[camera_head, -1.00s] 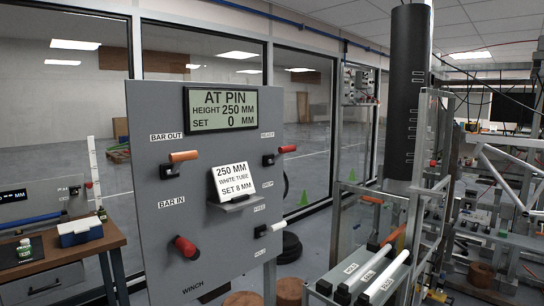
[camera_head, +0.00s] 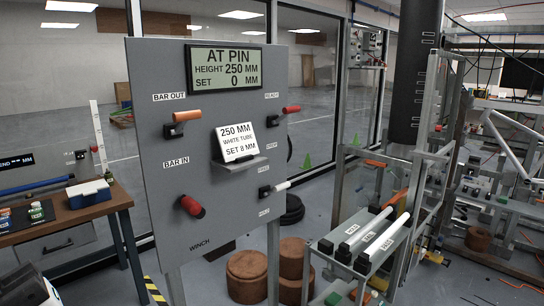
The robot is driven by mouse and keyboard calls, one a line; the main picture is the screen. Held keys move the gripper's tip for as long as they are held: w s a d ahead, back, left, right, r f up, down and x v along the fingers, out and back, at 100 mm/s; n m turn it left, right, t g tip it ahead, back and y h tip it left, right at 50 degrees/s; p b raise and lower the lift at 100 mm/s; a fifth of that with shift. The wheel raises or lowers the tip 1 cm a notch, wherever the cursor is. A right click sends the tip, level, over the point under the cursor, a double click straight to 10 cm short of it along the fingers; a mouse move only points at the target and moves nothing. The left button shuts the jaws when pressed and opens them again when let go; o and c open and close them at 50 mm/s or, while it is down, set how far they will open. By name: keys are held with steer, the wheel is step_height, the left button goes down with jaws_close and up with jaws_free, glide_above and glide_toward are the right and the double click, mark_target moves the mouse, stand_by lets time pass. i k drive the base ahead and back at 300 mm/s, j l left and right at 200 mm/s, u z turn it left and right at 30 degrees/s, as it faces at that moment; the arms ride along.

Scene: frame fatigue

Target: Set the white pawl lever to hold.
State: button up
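The white pawl lever (camera_head: 280,187) is on the right edge of the grey winch panel (camera_head: 225,215). Its white handle points right and slightly up from a dark pivot block. A small label that appears to read FREE (camera_head: 264,179) is just above it. A label that appears to read HOLD (camera_head: 264,212) is below it. The handle lies between the two labels, and I cannot tell which setting it is in. The panel display (camera_head: 226,68) reads AT PIN, HEIGHT 250 MM, SET 0 MM. My gripper is not in view.
An orange lever (camera_head: 187,115), a red lever (camera_head: 291,109) and a red knob (camera_head: 193,206) are also on the panel. A card (camera_head: 236,142) reads 250 MM, WHITE TUBE, SET 8 MM. A tube rack (camera_head: 345,268) stands close on the right, a wooden bench (camera_head: 75,213) on the left.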

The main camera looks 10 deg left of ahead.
mark_target(284, 185)
steer(key=i+l, duration=0.7)
steer(key=i, duration=0.2)
